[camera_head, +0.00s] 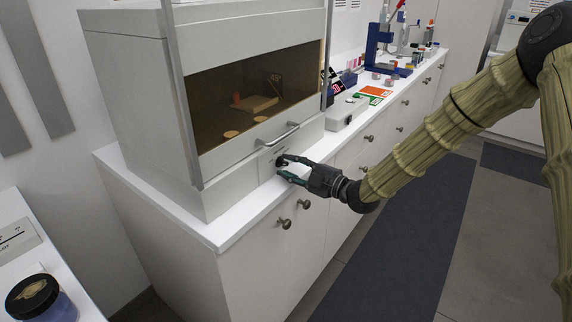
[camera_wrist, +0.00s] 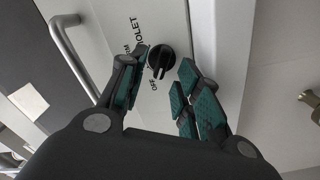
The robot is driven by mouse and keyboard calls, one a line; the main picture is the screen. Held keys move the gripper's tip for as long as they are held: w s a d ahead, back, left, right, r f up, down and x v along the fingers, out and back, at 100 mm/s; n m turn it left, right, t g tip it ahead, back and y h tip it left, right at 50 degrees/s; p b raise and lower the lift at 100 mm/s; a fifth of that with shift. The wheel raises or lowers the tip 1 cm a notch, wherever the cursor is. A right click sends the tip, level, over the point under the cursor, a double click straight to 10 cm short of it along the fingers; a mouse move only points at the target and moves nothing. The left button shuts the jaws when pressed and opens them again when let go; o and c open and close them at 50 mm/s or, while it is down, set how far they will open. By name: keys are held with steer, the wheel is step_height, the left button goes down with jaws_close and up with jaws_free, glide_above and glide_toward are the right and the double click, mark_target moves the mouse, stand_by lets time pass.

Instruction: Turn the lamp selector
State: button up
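The lamp selector (camera_wrist: 161,58) is a black round knob with a pointer, set in the light front panel (camera_wrist: 112,37) of the cabinet. Printed words around it include "OFF" and what looks like part of "VIOLET". In the wrist view my gripper (camera_wrist: 163,78) has its green-padded fingers apart, one on each side of the knob. Whether a pad touches the knob I cannot tell. In the head view my gripper (camera_head: 279,167) is at the lower right of the cabinet front, and the fingers partly hide the knob.
The large grey cabinet (camera_head: 125,95) has a window and a bar handle (camera_head: 279,135) just above my gripper; the handle also shows in the wrist view (camera_wrist: 72,57). A small grey device (camera_head: 345,112) stands right of the cabinet on the white counter. Drawer knobs (camera_head: 304,204) stick out below.

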steer(key=shift+w+a, duration=0.45)
steer(key=shift+a, duration=0.15)
